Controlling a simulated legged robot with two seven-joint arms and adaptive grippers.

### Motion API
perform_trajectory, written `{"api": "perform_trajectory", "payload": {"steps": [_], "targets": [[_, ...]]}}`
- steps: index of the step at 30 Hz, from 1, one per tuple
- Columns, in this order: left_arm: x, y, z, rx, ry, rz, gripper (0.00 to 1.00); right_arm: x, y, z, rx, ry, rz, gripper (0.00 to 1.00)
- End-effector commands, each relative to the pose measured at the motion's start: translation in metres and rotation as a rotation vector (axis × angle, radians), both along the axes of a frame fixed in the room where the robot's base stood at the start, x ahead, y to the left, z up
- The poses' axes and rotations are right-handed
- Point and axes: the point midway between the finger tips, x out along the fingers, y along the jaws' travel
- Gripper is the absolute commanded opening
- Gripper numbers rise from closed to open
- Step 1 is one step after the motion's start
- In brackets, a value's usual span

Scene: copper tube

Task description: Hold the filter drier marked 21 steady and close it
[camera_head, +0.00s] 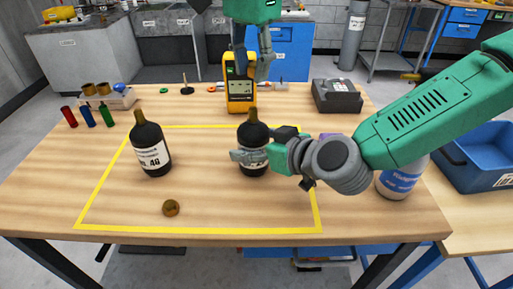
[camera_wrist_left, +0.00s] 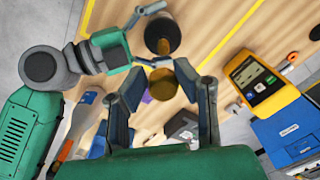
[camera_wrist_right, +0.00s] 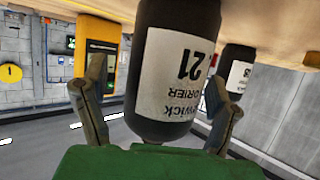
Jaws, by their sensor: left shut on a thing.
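The filter drier marked 21 (camera_head: 252,160) is a dark bottle with a white label, upright on the table. My right gripper (camera_head: 268,158) is around its body with the fingers apart; the right wrist view shows the drier (camera_wrist_right: 175,75) between them, with a gap at the left finger. My left gripper (camera_head: 254,72) is above and behind the drier, shut on a round brass cap (camera_wrist_left: 186,78). The drier's top (camera_wrist_left: 162,36) shows beyond the cap in the left wrist view.
Another dark bottle, marked 40 (camera_head: 151,150), stands left, and a loose brass cap (camera_head: 171,208) lies in front, inside the yellow outline (camera_head: 200,230). A yellow meter (camera_head: 240,95) stands behind. A white bottle (camera_head: 400,180) is under my right arm.

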Motion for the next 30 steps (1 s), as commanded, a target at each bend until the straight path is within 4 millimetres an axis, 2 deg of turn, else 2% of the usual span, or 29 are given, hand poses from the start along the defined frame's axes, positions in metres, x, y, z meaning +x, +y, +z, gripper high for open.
{"api": "perform_trajectory", "payload": {"steps": [1, 5, 6, 10, 19, 30], "targets": [[0.000, 0.001, 0.000, -0.001, -0.001, 0.001, 0.06, 0.000, 0.001, 0.000, -0.001, -0.001, 0.000, 0.64], [0.000, 0.002, 0.000, -0.001, 0.000, 0.001, 0.06, 0.000, 0.001, 0.000, -0.001, -0.001, 0.001, 0.18], [0.000, 0.002, 0.000, -0.001, 0.000, 0.001, 0.06, 0.000, 0.001, 0.000, -0.001, -0.001, 0.000, 0.04], [0.000, 0.000, -0.005, 0.002, 0.001, 0.000, 0.06, 0.000, 0.000, 0.000, 0.001, 0.000, 0.001, 0.04], [0.001, 0.001, -0.045, 0.004, 0.004, 0.000, 0.06, 0.000, -0.001, 0.000, 0.001, 0.000, 0.000, 0.04], [0.001, 0.001, -0.049, 0.000, 0.003, 0.001, 0.06, 0.000, 0.000, 0.000, 0.000, 0.000, 0.000, 0.04]]}}
